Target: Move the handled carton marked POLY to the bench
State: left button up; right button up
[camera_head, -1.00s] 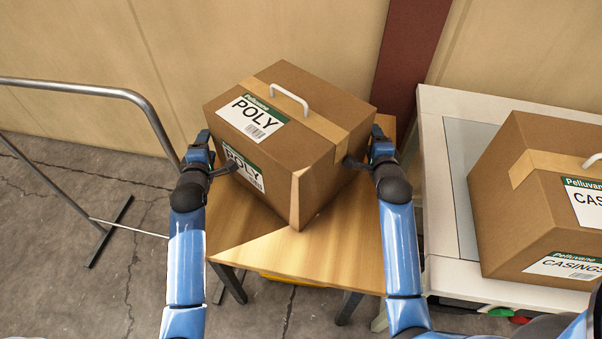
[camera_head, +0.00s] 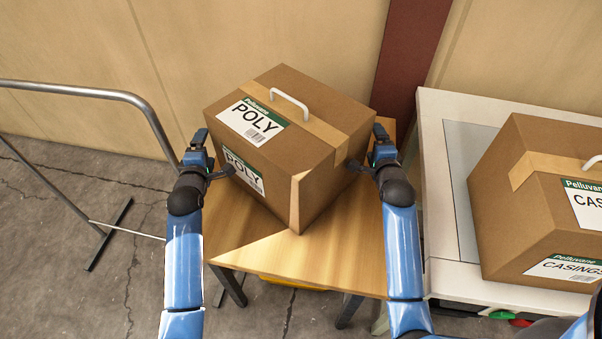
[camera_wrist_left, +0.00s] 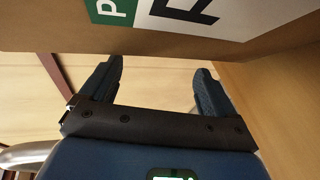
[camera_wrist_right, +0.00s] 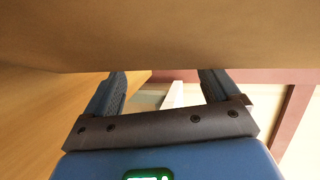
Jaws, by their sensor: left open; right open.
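The brown carton marked POLY (camera_head: 310,135) sits on a wooden table (camera_head: 335,245), turned with one corner towards me. A white handle (camera_head: 289,103) stands on its top. My left gripper (camera_head: 222,168) is open at the carton's left side, and my right gripper (camera_head: 364,158) is open at its right side. In the left wrist view the open fingers (camera_wrist_left: 158,85) are close to the labelled carton face (camera_wrist_left: 120,38). In the right wrist view the open fingers (camera_wrist_right: 162,92) are close under a plain carton face (camera_wrist_right: 160,35). I cannot tell whether either gripper touches the carton.
To the right, a white bench (camera_head: 438,150) with a grey inset holds a second carton marked CASINGS (camera_head: 515,195). A metal rail frame (camera_head: 90,91) stands at the left. A beige wall (camera_head: 230,40) is behind the table.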

pick_arm(q)
jog(key=v, duration=1.2)
pick_arm(e)
jog(key=v, duration=1.2)
dwell(0.4)
